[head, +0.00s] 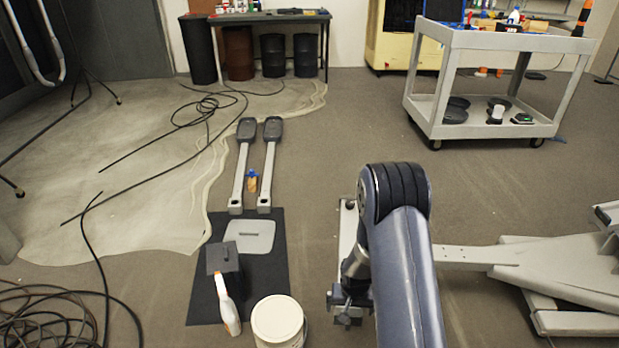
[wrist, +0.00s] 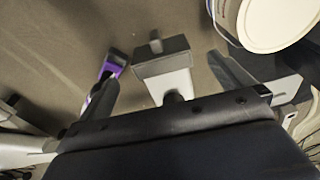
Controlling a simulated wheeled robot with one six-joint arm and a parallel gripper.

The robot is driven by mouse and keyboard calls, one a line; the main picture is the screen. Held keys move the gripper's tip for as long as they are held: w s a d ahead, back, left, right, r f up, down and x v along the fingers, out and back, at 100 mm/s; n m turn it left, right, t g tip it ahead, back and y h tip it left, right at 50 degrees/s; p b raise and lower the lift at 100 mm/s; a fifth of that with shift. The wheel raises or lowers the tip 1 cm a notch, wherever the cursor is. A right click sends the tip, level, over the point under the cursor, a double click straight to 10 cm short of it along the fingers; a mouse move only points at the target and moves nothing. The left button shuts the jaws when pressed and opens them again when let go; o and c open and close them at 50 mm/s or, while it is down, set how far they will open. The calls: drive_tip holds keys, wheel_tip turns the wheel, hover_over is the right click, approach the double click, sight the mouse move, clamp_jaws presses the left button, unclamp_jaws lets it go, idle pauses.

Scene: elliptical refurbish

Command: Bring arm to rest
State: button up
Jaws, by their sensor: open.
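My arm rises from the bottom centre of the head view, bends at a dark elbow and reaches down. My gripper (head: 346,304) is low, just right of the white bucket (head: 278,322), and partly hidden by my arm. In the wrist view my gripper (wrist: 160,70) has its two fingers spread wide. A grey block-shaped part (wrist: 165,68) shows between the fingers; I cannot tell how far it is from them. The bucket's pale lid (wrist: 278,22) shows at the top right there.
A spray bottle (head: 227,306) and a dark box (head: 222,259) stand on a black mat (head: 268,272). Grey machine parts (head: 560,266) lie at right. A cart (head: 480,42) stands behind. Cables (head: 50,318) lie at left. A purple item (wrist: 117,62) is beside the left finger. Floor between mat and cart is clear.

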drive_tip(key=f+b, duration=0.1)
drive_tip(key=f, duration=0.4)
drive_tip(key=w+f+b, duration=0.1)
drive_tip(key=f, duration=0.2)
drive_tip(key=shift+d+b, duration=0.1)
drive_tip(key=shift+b, duration=0.2)
drive_tip(key=shift+s+r, duration=0.15)
drive_tip(key=shift+s, duration=0.2)
drive_tip(key=shift+w, duration=0.1)
drive_tip(key=shift+w+r, duration=0.2)
drive_tip(key=shift+w, duration=0.05)
wheel_tip(320, 180, up, 11)
drive_tip(key=s+p, duration=0.1)
drive_tip(key=p, duration=0.4)
drive_tip(key=f+b, duration=0.1)
drive_tip(key=f, duration=0.3)
drive_tip(key=f+b, duration=0.2)
drive_tip(key=f, duration=0.1)
drive_tip(key=f+b, duration=0.2)
drive_tip(key=f, duration=0.2)
drive_tip(key=shift+w+f, duration=0.3)
drive_tip(key=shift+w, duration=0.1)
drive_tip(key=s+a+b, duration=0.1)
drive_tip(key=s+b, duration=0.3)
drive_tip(key=s, duration=0.3)
wheel_tip(320, 180, up, 12)
drive_tip(key=p, duration=1.3)
drive_tip(key=shift+r+n, duration=0.25)
drive_tip(key=shift+n, duration=0.05)
drive_tip(key=shift+w, duration=0.1)
